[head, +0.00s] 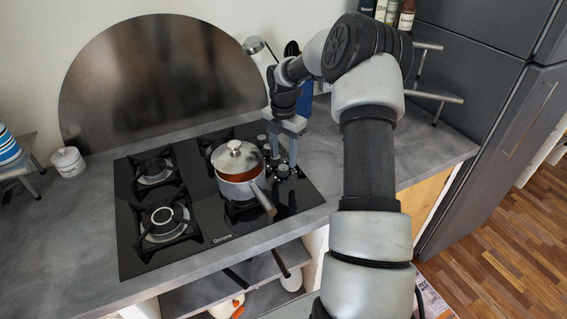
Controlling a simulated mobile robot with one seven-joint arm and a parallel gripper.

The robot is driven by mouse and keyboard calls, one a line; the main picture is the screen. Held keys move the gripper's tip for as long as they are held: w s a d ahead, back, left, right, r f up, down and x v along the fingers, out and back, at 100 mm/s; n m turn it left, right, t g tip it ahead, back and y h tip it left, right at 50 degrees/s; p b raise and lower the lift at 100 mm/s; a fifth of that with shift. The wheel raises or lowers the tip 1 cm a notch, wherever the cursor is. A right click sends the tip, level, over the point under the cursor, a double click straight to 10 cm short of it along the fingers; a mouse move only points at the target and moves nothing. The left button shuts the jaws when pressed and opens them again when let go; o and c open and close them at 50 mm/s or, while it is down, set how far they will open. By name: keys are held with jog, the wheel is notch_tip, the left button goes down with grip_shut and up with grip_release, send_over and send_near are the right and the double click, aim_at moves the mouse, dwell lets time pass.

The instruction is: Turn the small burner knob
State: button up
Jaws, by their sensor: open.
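The black glass cooktop (205,225) is set into the grey counter. Its control knobs (283,171) stand in a row along the right side, partly hidden by my gripper. Which of them is the small burner knob I cannot tell. My gripper (284,152) points down over the knob row with its fingers apart, at or just above the knobs. Whether a finger touches a knob is too small to tell. Nothing shows held between the fingers.
A lidded saucepan (239,172) stands on a right-hand burner, close left of my gripper, its handle pointing toward the front. A curved metal splashback (155,80) stands behind. A tiered shelf (430,94) with bottles and a dark fridge (475,85) are at right.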

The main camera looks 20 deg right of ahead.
aim_at(283, 167)
notch_tip(283, 167, up, 13)
dwell(0.3)
jog(key=s+a+r+m+t+h, duration=0.1)
jog(key=s+a+r+m+h, duration=0.1)
jog(key=s+a+r+m, duration=0.75)
jog(key=s+a+r+m+t+y, duration=0.1)
jog(key=s+a+m+t, duration=0.1)
jog(key=s+m, duration=0.5)
jog(key=s+a+r+m+t+y+p, duration=0.1)
jog(key=s+a+m, duration=0.4)
jog(key=s, duration=1)
jog(key=shift+r+m+t, duration=0.7)
jog(key=shift+m+t, duration=0.1)
jog(key=shift+m, duration=0.15)
grip_shut()
